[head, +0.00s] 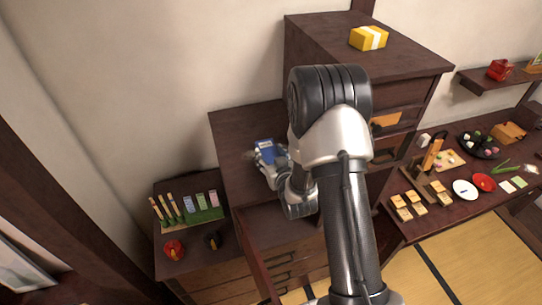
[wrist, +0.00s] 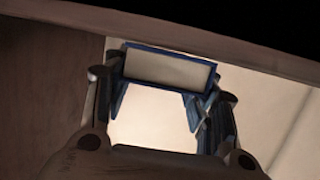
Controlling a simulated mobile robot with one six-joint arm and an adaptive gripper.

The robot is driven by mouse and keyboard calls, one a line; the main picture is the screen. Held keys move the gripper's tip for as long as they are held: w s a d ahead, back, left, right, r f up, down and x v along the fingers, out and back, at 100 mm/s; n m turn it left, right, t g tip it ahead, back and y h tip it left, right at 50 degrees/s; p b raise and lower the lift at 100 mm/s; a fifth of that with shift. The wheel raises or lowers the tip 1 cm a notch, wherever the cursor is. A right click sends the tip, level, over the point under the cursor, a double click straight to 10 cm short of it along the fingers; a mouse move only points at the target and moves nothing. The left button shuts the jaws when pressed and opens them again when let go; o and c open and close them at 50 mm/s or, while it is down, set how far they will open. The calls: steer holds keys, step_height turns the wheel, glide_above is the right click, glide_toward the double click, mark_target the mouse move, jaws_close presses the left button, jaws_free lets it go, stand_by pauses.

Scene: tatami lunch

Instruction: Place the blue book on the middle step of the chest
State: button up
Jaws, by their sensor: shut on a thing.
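The dark wooden stepped chest (head: 308,35) stands against the wall, with a low step at left, a middle step (head: 236,128) and a high top at right. My gripper (head: 268,158) is shut on the blue book (head: 266,148) and appears over the middle step. I cannot tell whether the book touches that surface. In the wrist view, my gripper (wrist: 160,95) has a finger at each side of the blue book (wrist: 168,68), whose pale page edge faces the camera. My arm hides part of the chest's middle and front.
The low step holds a green stand (head: 192,219) with several upright items, a red round object (head: 173,249) and a dark one (head: 212,241). A yellow wrapped box (head: 369,38) sits on the top. A crowded table (head: 425,228) stands at right. The middle step's back left looks clear.

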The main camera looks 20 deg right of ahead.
steer(key=shift+f, duration=0.2)
steer(key=o, duration=1.1)
steer(key=shift+r, duration=0.15)
